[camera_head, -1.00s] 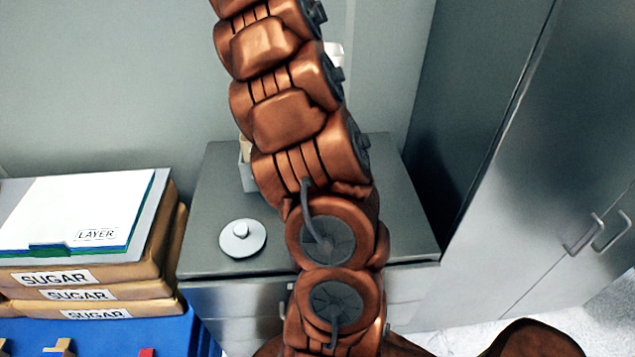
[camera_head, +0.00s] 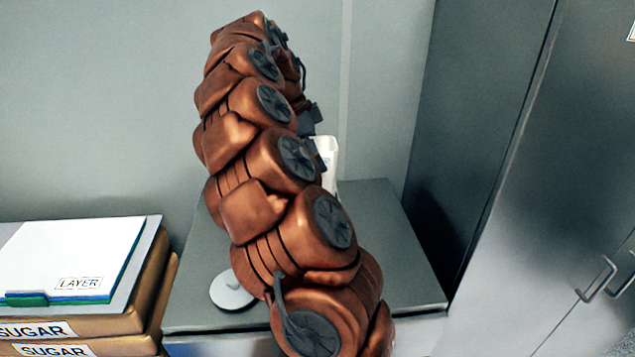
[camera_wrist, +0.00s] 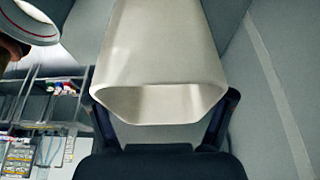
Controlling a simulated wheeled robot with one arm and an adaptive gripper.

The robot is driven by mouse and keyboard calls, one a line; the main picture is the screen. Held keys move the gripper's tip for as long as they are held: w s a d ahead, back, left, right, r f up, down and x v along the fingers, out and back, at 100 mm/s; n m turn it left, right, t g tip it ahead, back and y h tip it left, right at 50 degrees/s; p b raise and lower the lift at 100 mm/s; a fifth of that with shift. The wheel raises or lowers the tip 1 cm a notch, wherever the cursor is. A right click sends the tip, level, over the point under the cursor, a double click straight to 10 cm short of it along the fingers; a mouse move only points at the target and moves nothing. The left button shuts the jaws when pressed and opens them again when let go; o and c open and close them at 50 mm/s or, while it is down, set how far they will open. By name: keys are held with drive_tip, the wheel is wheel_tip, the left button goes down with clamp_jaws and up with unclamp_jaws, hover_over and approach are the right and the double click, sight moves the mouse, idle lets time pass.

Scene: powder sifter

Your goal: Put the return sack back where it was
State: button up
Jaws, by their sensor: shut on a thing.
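My gripper (camera_wrist: 165,108) is shut on a cream-white, hollow thing that I take for the return sack (camera_wrist: 158,50). Its dark fingers press on two opposite sides, and the open mouth faces the wrist camera. In the head view a white piece of it (camera_head: 328,160) shows just right of my arm, in front of the wall and above the back of the grey cabinet top (camera_head: 395,240). My arm hides the rest of it and most of the gripper. I cannot tell whether the sack touches the cabinet top.
A round white lid (camera_head: 228,292) lies on the cabinet top, partly behind my arm. A tall metal cupboard (camera_head: 540,200) bounds the right. The cabinet top's right part is clear.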

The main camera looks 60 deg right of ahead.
drive_tip(key=shift+f+p, duration=0.55)
drive_tip(key=shift+f, duration=3.3)
drive_tip(key=o, duration=1.2)
drive_tip(key=shift+c, duration=0.2)
drive_tip(key=shift+r, duration=0.1)
drive_tip(key=b+v, duration=0.2)
drive_tip(key=v, duration=1)
